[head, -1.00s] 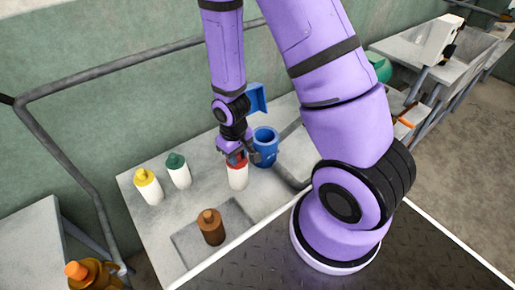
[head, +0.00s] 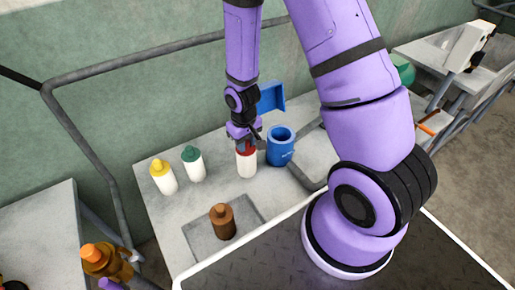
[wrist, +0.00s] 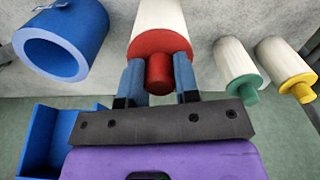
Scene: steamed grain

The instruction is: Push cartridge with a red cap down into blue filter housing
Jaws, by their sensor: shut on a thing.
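The cartridge with a red cap (head: 246,163) stands upright on the counter in the head view, with a white body. My gripper (head: 244,142) is above it, with its fingers shut on the red cap. In the wrist view, the blue fingertips (wrist: 158,82) sit on either side of the narrow red knob of the red-capped cartridge (wrist: 158,43). The blue filter housing (head: 281,147) stands just right of the cartridge, apart from it, with its round top opening empty. The housing also shows at the upper left in the wrist view (wrist: 62,42).
A green-capped cartridge (head: 194,165) and a yellow-capped cartridge (head: 163,177) stand to the left. A brown bottle (head: 222,222) stands in a shallow recess in front. A blue bracket-like part (head: 270,97) is behind the housing. The wall (head: 150,105) with a grey pipe backs the counter.

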